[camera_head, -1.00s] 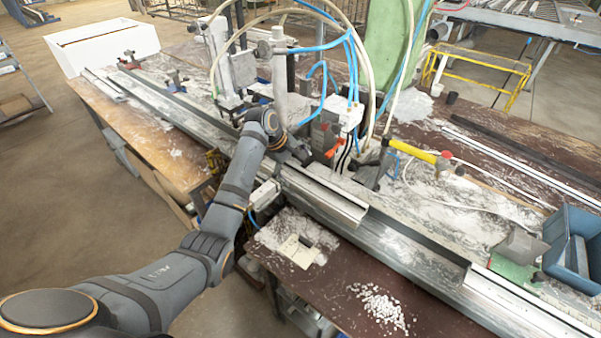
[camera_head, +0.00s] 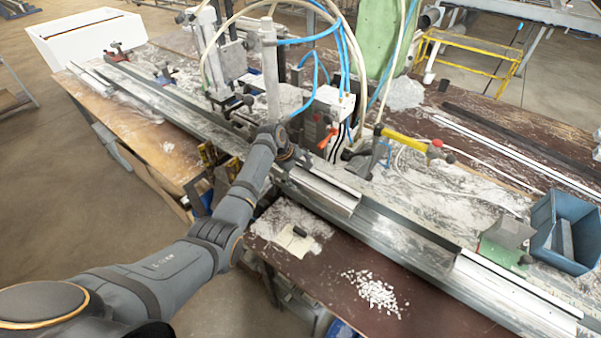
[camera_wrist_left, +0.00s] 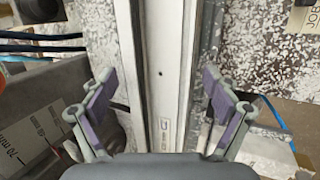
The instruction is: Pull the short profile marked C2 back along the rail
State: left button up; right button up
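A short pale metal profile (camera_head: 325,190) lies along the long rail (camera_head: 405,235) in the middle of the bench. In the left wrist view a pale profile (camera_wrist_left: 165,75) runs lengthwise between my fingers, with a small dark hole and a tiny mark too small to read. My left gripper (camera_wrist_left: 158,82) is open, one finger on each side of the profile, with gaps visible. In the head view the gripper (camera_head: 287,162) is over the rail, its fingers mostly hidden. My right gripper is not in view.
A clamp station (camera_head: 325,115) with blue and cream hoses stands just behind the gripper. Another profile (camera_head: 510,290) lies on the rail at right. A blue bin (camera_head: 565,235), a yellow-handled tool (camera_head: 402,138) and white chips (camera_head: 375,290) are on the bench.

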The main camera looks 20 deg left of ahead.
pick_arm(q)
jog(key=shift+f, duration=0.1)
jog(key=c, duration=1.2)
jog(key=o, duration=1.7)
jog(key=shift+c, duration=0.2)
